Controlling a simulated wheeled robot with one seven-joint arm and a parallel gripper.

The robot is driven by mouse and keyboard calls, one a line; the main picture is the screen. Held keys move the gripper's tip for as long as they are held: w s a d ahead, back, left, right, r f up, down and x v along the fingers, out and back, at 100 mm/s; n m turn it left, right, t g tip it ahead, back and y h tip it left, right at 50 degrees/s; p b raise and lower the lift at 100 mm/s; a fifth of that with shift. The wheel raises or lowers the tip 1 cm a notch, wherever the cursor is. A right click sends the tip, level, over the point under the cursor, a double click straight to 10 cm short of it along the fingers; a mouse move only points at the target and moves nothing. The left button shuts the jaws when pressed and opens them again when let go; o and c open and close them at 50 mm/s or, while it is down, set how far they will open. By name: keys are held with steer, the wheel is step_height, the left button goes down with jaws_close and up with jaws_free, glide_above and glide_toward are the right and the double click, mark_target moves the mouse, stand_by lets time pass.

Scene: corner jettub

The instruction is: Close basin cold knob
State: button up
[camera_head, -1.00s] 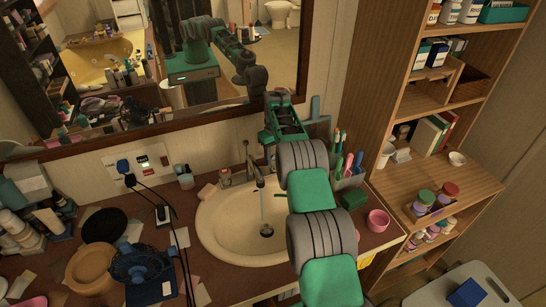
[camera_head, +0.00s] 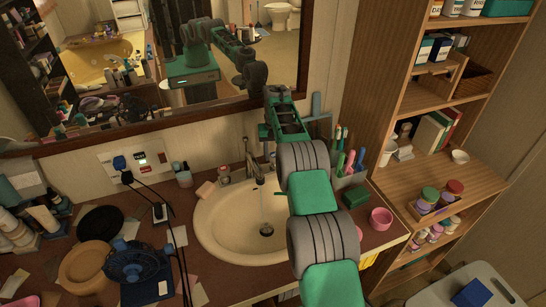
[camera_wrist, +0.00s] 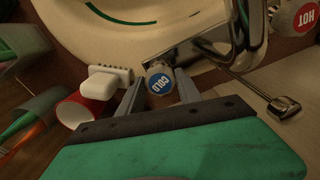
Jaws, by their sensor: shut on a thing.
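The cold knob (camera_wrist: 160,86), with a blue COLD label, sits between the two fingers of my gripper (camera_wrist: 160,80) in the wrist view. The fingers are shut on its sides. The metal faucet (camera_wrist: 230,38) stands just beside it, and the hot knob (camera_wrist: 306,17) with its red label is beyond at the right. In the head view, the faucet (camera_head: 256,169) stands behind the cream basin (camera_head: 212,232), and a thin stream seems to fall from it towards the drain. My arm hides the cold knob there.
A white item (camera_wrist: 99,84) and a red cup (camera_wrist: 80,108) lie close left of my gripper. In the head view, a toothbrush holder (camera_head: 352,178) and a pink cup (camera_head: 381,219) stand right of my arm. A mirror (camera_head: 110,70) and wooden shelves (camera_head: 380,90) bound the space.

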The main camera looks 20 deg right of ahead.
mark_target(274, 155)
steer(key=shift+r+m+b, duration=0.1)
steer(key=shift+m+b, duration=0.2)
steer(key=shift+m, duration=1.7)
steer(key=o, duration=1.4)
steer(key=shift+c, duration=0.2)
step_height(274, 155, up, 8)
steer(key=shift+f+b, duration=0.15)
steer(key=shift+b, duration=0.2)
